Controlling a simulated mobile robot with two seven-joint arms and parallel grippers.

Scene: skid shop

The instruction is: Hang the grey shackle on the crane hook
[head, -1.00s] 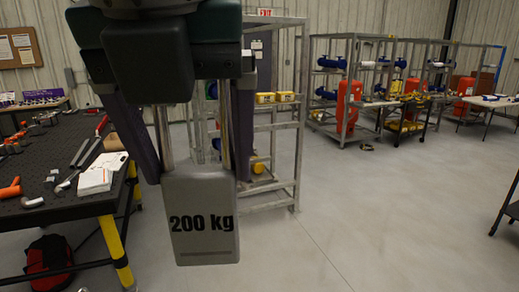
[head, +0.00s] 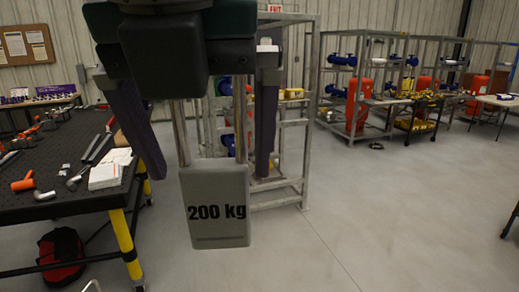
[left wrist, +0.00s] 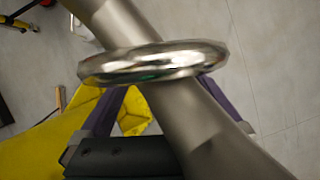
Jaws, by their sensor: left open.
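My left gripper (head: 215,175) points down with its two purple fingers spread wide and apart. It also shows in the left wrist view, where parts of its purple fingers lie behind other things. A grey block marked "200 kg" (head: 216,232) hangs on two rods between and below the fingers. In the left wrist view, a shiny metal ring (left wrist: 150,64) goes around a thick grey bar (left wrist: 200,125), close to the camera. A yellow curved part (left wrist: 40,148) is behind them. I cannot tell which of these belong to the shackle and which to the crane hook.
Metal racks (head: 300,120) stand behind.

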